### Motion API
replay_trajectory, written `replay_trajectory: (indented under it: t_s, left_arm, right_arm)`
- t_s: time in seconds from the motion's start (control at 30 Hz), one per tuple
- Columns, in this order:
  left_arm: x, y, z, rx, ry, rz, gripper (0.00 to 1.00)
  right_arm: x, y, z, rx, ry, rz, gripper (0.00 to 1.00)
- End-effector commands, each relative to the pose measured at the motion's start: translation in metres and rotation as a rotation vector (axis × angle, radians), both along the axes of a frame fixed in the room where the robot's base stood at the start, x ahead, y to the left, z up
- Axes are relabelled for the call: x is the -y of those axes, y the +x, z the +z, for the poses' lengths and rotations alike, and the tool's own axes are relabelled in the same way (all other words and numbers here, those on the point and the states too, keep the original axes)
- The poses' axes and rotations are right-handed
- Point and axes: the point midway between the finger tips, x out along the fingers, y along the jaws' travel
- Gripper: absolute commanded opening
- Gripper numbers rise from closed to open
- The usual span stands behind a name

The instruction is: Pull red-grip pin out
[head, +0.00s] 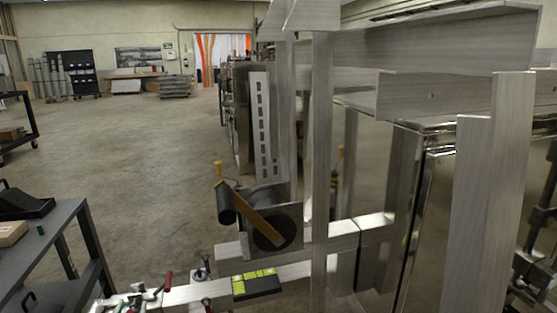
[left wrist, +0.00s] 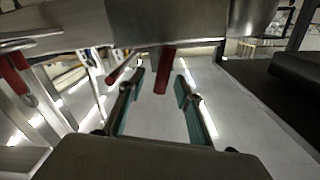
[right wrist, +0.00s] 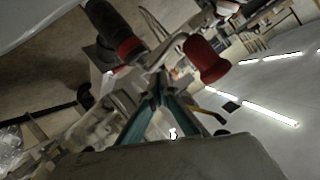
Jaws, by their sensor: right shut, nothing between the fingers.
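Several red grips show near the end of the metal beam low in the head view, one upright red grip (head: 168,278) among them. I cannot tell for certain which belongs to the task's pin. In the left wrist view, a red grip (left wrist: 166,72) hangs below a metal beam, in line with the gap between my left fingers. My left gripper (left wrist: 160,80) is open; contact with the grip cannot be told. In the right wrist view, my right gripper (right wrist: 159,88) is shut and empty. A rounded red grip (right wrist: 208,62) stands up and right of its fingertips.
Upright metal posts (head: 322,150) stand at the right. A dark table (head: 50,245) is at the left, with open floor beyond.

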Motion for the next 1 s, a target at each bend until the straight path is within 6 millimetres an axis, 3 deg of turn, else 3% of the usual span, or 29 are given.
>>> replay_trajectory:
  t_s: [0.03,0.13,0.57,1.0]
  left_arm:
    - [0.000,0.000,0.000,0.000,0.000,0.000,0.26]
    - [0.000,0.000,0.000,0.000,0.000,0.000,0.00]
    - [0.000,-0.001,0.000,0.000,0.000,0.000,0.00]
    - [0.006,-0.023,0.001,0.001,-0.001,0.000,0.00]
  right_arm:
    - [0.000,0.000,0.000,0.000,0.000,0.000,0.00]
    - [0.000,0.000,0.000,0.000,0.000,0.000,0.00]
    - [0.000,0.000,0.000,0.000,-0.001,0.000,0.00]
    - [0.000,0.002,0.005,0.011,-0.002,0.000,0.00]
